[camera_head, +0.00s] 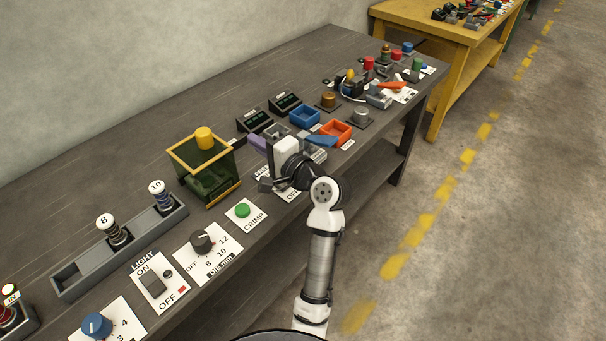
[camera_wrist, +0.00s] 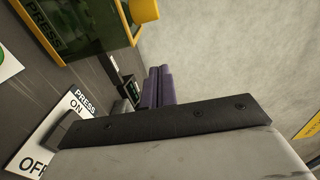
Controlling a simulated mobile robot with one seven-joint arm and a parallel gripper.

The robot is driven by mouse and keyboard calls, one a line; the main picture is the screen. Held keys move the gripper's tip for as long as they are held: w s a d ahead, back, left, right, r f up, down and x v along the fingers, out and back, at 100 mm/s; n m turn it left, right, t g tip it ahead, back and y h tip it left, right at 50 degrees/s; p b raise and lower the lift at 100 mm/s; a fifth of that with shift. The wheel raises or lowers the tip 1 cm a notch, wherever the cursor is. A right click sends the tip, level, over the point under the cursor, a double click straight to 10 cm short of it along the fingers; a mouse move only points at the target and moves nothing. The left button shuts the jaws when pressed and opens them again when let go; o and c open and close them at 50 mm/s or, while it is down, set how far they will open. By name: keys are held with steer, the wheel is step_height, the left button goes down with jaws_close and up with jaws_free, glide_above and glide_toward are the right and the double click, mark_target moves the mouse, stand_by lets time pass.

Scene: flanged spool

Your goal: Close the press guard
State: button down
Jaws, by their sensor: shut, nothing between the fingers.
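The press (camera_head: 212,184) is a dark green box on the bench, left of my gripper. Its yellow-edged guard frame (camera_head: 184,164) is at the upper part, with a yellow cylinder (camera_head: 204,138) at the top. I cannot tell how far open the guard is. The wrist view shows the green press (camera_wrist: 88,25), a yellow edge strip (camera_wrist: 35,32) and the yellow cylinder (camera_wrist: 145,10) at upper left. My gripper (camera_head: 257,142) has purple fingers that lie together, shut and empty, right of the press and apart from it. The fingers also show in the wrist view (camera_wrist: 158,88).
A green CRIMP button (camera_head: 242,210) and a dial (camera_head: 201,241) stand in front of the press. A spool rack (camera_head: 115,250) is to the left. Dark displays (camera_head: 255,120), a blue bin (camera_head: 304,117) and an orange bin (camera_head: 337,131) stand beyond my gripper.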

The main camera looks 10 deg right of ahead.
steer(key=b+v, duration=0.2)
steer(key=v, duration=1)
steer(key=shift+s+d, duration=0.25)
steer(key=shift+d, duration=0.05)
